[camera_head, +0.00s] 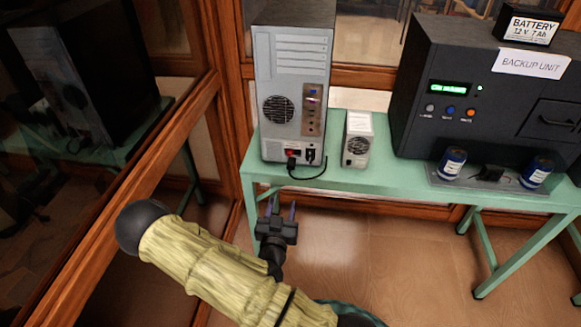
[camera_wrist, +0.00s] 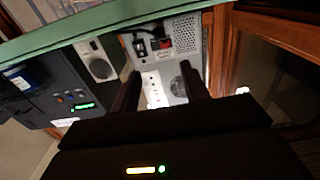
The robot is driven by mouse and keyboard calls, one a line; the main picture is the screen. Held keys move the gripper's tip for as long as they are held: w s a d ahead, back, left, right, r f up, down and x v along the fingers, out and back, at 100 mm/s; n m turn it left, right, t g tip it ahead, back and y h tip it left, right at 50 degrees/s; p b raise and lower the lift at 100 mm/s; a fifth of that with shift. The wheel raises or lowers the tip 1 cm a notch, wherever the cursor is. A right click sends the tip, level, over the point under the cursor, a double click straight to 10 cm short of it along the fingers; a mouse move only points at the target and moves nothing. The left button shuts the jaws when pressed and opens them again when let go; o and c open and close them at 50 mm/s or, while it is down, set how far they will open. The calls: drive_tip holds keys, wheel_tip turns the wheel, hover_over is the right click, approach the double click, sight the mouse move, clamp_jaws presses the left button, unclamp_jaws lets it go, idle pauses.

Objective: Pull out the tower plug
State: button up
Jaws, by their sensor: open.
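The tower (camera_head: 290,75) is a grey computer case standing on the green table, its back panel facing me. A black plug (camera_head: 292,163) with a black cord (camera_head: 312,177) sits low on that panel, near a small red part. In the wrist view, where the scene looks upside down, the tower's panel (camera_wrist: 186,40) and the dark plug area (camera_wrist: 140,45) show beyond the fingers. My gripper (camera_head: 281,208) is open and empty, in front of the table edge and below the plug, apart from it. Its two fingers (camera_wrist: 161,72) point toward the tower.
A small white box (camera_head: 357,140) stands right of the tower. The black backup unit (camera_head: 440,70) with a battery on top fills the table's right, with blue cans (camera_head: 452,163) in front. The green table (camera_head: 385,178) edge lies near my gripper. A wood-framed glass wall (camera_head: 165,130) stands left.

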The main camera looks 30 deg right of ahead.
sight(290, 167)
drive_tip(key=p+x, duration=0.2)
drive_tip(key=x, duration=1.5)
drive_tip(key=shift+w+d, duration=0.2)
